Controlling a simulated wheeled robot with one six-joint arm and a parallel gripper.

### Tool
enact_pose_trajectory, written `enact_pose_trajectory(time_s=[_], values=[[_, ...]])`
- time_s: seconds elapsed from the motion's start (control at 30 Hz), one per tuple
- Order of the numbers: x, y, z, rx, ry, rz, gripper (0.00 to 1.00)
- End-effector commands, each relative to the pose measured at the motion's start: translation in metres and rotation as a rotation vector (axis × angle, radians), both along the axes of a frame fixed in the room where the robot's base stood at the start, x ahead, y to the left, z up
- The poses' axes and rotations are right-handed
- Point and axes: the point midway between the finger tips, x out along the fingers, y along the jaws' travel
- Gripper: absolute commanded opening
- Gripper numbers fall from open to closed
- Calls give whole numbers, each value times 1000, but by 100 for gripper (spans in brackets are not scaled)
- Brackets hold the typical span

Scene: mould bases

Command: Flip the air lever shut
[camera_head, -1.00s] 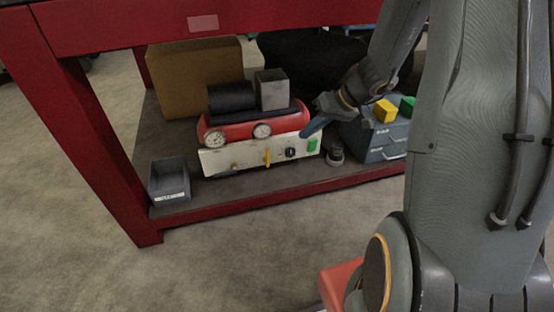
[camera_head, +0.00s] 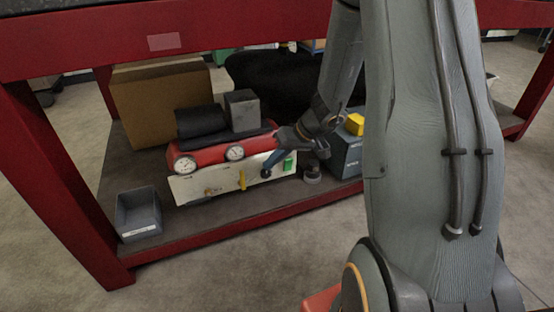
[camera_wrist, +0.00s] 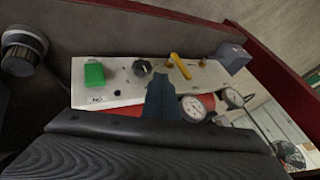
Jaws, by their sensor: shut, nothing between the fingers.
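The yellow air lever (camera_head: 242,180) stands roughly upright on the white front panel (camera_head: 205,187) of a red compressor (camera_head: 205,154). The wrist view shows the same lever (camera_wrist: 180,66) as a slanted yellow bar between the black knob (camera_wrist: 143,67) and a brass fitting (camera_wrist: 203,62). My gripper (camera_head: 268,167) is shut and empty. In the head view its blue-grey tip overlaps the knob, right of the lever. In the wrist view the gripper (camera_wrist: 161,84) points at the panel just below the knob and lever, apparently apart from the lever.
A green switch (camera_head: 288,163) is on the panel's right end. Two gauges (camera_head: 185,165) face forward. A small grey bin (camera_head: 139,214) stands left, a cardboard box (camera_head: 158,105) behind. A dark round object (camera_head: 311,174) and blue box (camera_head: 346,154) are right. The red bench top (camera_head: 200,38) is overhead.

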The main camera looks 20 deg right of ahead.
Motion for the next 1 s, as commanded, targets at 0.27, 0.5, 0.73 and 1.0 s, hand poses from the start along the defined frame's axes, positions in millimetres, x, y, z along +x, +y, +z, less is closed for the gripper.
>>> enact_pose_trajectory(time_s=[0.27,0.5,0.73,1.0], values=[[16,32,-33,-1,-2,4,0],[15,54,-32,-2,-1,1,0],[15,58,-30,-1,-1,0,0],[15,57,-30,-6,-1,-2,0]])
